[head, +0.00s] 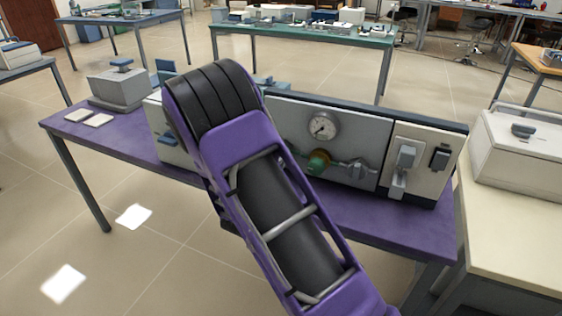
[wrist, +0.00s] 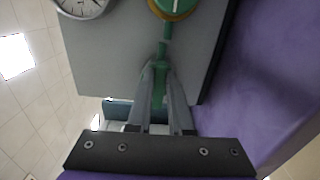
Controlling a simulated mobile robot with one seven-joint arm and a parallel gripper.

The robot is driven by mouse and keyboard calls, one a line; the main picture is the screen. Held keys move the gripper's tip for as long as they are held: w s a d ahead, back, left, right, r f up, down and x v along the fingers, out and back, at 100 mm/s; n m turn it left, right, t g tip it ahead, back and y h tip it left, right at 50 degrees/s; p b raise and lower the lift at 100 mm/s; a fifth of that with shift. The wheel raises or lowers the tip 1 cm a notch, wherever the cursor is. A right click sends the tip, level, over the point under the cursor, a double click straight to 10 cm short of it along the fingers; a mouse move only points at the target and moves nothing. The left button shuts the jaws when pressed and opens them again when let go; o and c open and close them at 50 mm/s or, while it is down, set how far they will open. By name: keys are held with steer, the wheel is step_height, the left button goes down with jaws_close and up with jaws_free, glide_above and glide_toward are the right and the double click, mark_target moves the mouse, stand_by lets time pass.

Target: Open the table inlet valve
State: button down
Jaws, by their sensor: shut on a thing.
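My gripper (wrist: 160,78) is in the wrist view, with its two grey fingers shut on a green valve handle (wrist: 160,72) in front of the grey panel (wrist: 105,45). A thin green-grey piece runs from this handle towards a round green knob (wrist: 176,5) with a brass-coloured ring, cut off by the top edge. In the head view, my arm hides the gripper and the held handle. The green knob (head: 318,162) shows there just right of my arm, below the gauge. How far the held handle is turned cannot be told.
The panel carries a round gauge (head: 323,126), a grey knob (head: 357,170) and a switch box (head: 407,157) at right. The purple table (head: 375,223) has bare room in front of the panel. A grey balance-like device (head: 118,88) stands at left, a pale box (head: 520,150) at right.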

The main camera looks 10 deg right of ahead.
stand_by(0.3)
steer(key=c, duration=0.8)
jaws_free()
steer(key=v, duration=1.7)
steer(key=shift+s+a, duration=0.1)
steer(key=shift+s, duration=0.05)
